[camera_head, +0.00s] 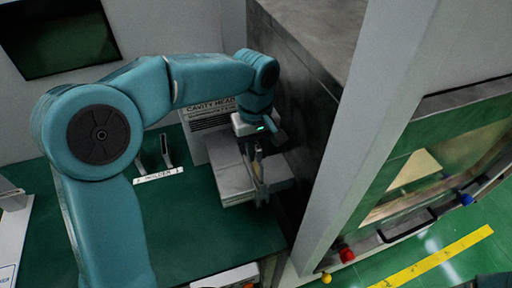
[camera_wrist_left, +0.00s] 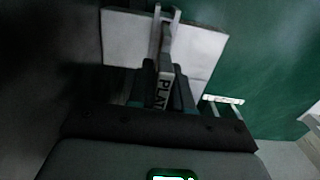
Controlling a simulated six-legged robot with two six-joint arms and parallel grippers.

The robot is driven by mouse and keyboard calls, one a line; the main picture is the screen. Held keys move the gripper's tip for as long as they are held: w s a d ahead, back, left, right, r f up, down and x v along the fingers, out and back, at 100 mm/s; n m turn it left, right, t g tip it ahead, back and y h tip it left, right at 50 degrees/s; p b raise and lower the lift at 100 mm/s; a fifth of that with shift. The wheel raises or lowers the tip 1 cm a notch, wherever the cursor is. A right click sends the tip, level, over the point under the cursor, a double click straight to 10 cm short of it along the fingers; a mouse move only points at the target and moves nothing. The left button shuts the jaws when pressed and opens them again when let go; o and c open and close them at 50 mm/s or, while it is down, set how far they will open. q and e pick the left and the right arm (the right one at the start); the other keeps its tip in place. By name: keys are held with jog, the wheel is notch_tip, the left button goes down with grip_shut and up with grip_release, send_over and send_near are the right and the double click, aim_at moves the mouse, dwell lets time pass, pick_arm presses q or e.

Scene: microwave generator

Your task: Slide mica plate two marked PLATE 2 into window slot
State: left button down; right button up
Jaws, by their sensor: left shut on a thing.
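My left gripper (camera_head: 258,165) points down over a pale grey block beside the dark cabinet wall. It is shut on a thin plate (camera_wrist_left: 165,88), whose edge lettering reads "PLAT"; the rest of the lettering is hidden. The plate stands on edge between the fingers in the left wrist view. Upright grey prongs (camera_wrist_left: 164,22) rise near the plate's far end, over the pale block (camera_wrist_left: 125,38). I cannot tell whether the plate touches them. The block also shows in the head view (camera_head: 228,182). The window slot is not clearly distinguishable. My right gripper is not in view.
A labelled rack (camera_head: 159,177) with upright posts stands on the green bench (camera_head: 200,235), left of the block. A vented panel marked "CAVITY HEAD" (camera_head: 210,118) is behind. A dark cabinet (camera_head: 305,75) and grey post (camera_head: 365,130) close off the right.

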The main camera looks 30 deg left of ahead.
pick_arm(q)
jog(key=shift+f+b, duration=0.4)
jog(key=shift+f, duration=0.2)
